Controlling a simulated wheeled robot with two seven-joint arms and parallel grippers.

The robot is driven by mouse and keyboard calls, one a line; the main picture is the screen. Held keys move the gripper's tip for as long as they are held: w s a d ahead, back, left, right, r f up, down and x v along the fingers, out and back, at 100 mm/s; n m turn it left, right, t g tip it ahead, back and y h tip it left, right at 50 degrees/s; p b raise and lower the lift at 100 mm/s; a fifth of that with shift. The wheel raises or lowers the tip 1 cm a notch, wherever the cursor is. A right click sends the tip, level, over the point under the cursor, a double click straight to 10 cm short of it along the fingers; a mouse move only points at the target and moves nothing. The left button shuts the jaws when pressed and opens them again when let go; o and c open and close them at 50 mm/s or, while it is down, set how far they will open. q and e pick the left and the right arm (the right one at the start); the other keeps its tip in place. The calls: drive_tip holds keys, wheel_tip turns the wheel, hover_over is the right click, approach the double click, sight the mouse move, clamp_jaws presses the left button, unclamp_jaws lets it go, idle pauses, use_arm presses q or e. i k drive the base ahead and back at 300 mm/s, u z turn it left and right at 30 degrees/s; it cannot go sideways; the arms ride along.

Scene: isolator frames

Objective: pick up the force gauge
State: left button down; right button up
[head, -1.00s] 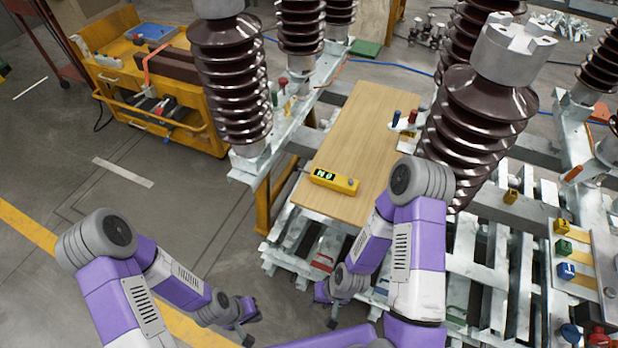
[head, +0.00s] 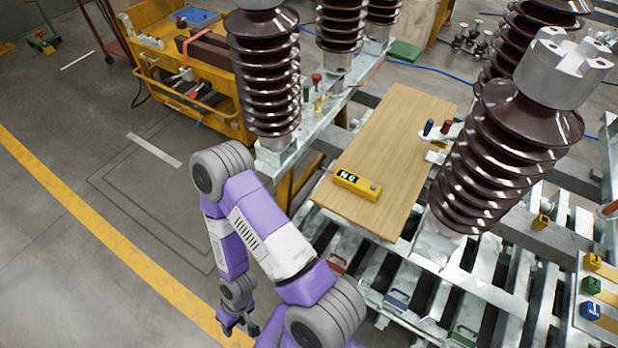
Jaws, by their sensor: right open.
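My right gripper (head: 240,329) is near the bottom edge of the view, low over the floor. It is open, apart from the gauge, well below and to the left of it. My left gripper is out of view.
Tall brown ribbed insulators (head: 265,80) stand left of the board, and another (head: 505,150) stands close on its right. A metal slatted frame (head: 480,290) lies in front. A yellow cart (head: 180,75) stands behind left.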

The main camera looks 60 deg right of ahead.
sight(357, 183)
drive_tip(key=u, duration=0.1)
drive_tip(key=i, duration=1.9)
drive_tip(key=z, duration=3.4)
drive_tip(key=i, duration=0.4)
